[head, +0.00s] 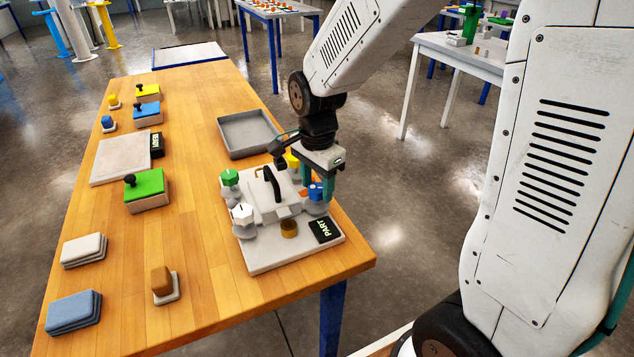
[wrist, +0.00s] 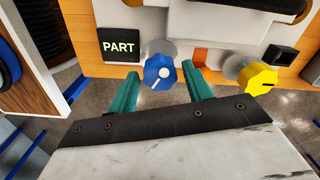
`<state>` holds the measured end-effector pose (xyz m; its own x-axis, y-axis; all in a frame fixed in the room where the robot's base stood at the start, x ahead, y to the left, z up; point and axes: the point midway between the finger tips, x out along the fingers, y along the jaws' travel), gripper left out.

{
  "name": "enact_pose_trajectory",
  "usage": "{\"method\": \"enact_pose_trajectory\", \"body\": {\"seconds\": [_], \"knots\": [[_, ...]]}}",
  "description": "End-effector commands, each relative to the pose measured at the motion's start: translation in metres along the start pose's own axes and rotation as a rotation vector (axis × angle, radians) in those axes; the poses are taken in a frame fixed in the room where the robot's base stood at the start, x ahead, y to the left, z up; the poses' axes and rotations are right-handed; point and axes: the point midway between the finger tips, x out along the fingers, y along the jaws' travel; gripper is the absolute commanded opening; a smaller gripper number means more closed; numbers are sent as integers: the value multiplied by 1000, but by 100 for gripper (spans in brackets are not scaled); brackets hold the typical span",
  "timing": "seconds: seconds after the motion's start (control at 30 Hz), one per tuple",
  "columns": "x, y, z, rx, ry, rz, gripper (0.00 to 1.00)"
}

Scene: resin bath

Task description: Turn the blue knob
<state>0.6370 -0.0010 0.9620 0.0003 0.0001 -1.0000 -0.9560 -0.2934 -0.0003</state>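The blue knob (head: 316,190) sits at the right corner of the grey fixture on the PART board (head: 262,258). In the wrist view the blue knob (wrist: 160,73) shows a white pointer and lies between and just beyond the fingertips. My gripper (wrist: 157,83) is open, its two green fingers on either side of the knob, with gaps visible. In the head view my gripper (head: 318,188) hangs over the knob, one finger on each side. I cannot tell whether either finger touches it.
A yellow knob (wrist: 257,78), a green knob (head: 229,178) and a white knob (head: 242,214) stand at the fixture's other corners. A black handle (head: 272,184) rises from its lid. A grey tray (head: 248,133) lies behind. The table's right edge is close to my gripper.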

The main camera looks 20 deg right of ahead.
Motion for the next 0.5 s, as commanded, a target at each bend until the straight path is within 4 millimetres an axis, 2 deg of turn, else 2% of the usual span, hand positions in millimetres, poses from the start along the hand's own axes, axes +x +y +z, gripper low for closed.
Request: {"method": "enact_pose_trajectory", "body": {"seconds": [0.03,0.1,0.13,0.5], "knots": [[0,0,0,0,0,0,35],[0,0,0,0,0,0,15],[0,0,0,0,0,0,12],[0,0,0,-46,0,0,12]]}}
